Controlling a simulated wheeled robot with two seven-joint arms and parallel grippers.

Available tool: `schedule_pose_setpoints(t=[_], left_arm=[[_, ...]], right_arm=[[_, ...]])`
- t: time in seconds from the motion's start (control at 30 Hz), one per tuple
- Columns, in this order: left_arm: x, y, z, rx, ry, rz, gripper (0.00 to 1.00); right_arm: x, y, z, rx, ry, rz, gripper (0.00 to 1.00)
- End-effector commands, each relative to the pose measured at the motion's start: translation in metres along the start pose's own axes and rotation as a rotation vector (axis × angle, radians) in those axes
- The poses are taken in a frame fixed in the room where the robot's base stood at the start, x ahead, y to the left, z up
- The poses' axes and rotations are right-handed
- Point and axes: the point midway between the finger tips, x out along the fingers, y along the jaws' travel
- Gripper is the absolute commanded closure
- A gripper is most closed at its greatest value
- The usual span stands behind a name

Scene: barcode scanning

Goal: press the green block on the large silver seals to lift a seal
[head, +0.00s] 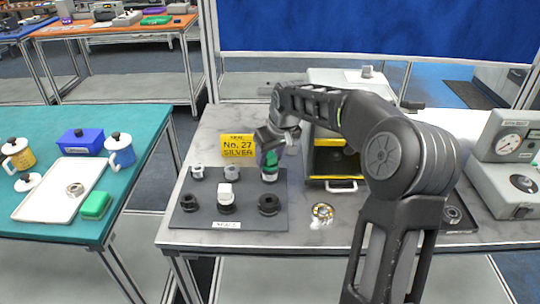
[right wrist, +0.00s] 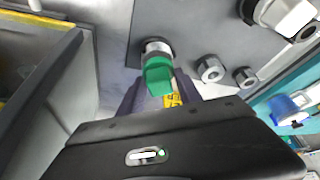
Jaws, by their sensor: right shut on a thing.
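My right gripper (head: 268,155) is shut on a green block (head: 271,170) above the back right of a dark mat (head: 245,221). In the right wrist view the green block (right wrist: 157,76) sits between the fingers, with a silver seal (right wrist: 155,47) right at its far end. I cannot tell whether they touch or are just apart. Two other silver seals, a left one (head: 197,172) and a middle one (head: 231,172), stand in the mat's back row. A yellow sign (head: 238,146) behind reads "No. 27 SILVER". My left gripper is out of view.
A white block (head: 225,190) stands on a dark seal at the mat's front, between two black seals (head: 188,202) (head: 268,204). A yellow-and-black box (head: 334,160) is right of the gripper. A shiny ring (head: 322,212) lies on the table. The teal table (head: 60,230) holds mugs and a tray.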

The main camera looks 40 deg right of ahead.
Motion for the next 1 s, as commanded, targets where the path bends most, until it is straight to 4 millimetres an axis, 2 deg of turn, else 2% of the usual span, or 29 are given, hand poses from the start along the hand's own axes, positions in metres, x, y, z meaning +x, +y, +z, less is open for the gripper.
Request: schedule_pose_setpoints(t=[0.73, 0.77, 1.0], left_arm=[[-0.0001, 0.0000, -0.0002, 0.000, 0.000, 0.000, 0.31], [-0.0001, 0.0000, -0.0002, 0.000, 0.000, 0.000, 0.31], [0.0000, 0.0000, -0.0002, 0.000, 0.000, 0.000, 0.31]], right_arm=[[-0.0012, -0.0001, 0.0005, 0.000, 0.000, 0.000, 1.00], [-0.0012, -0.0001, 0.0004, 0.000, 0.000, 0.000, 0.61], [-0.0013, -0.0001, 0.0004, 0.000, 0.000, 0.000, 0.81]])
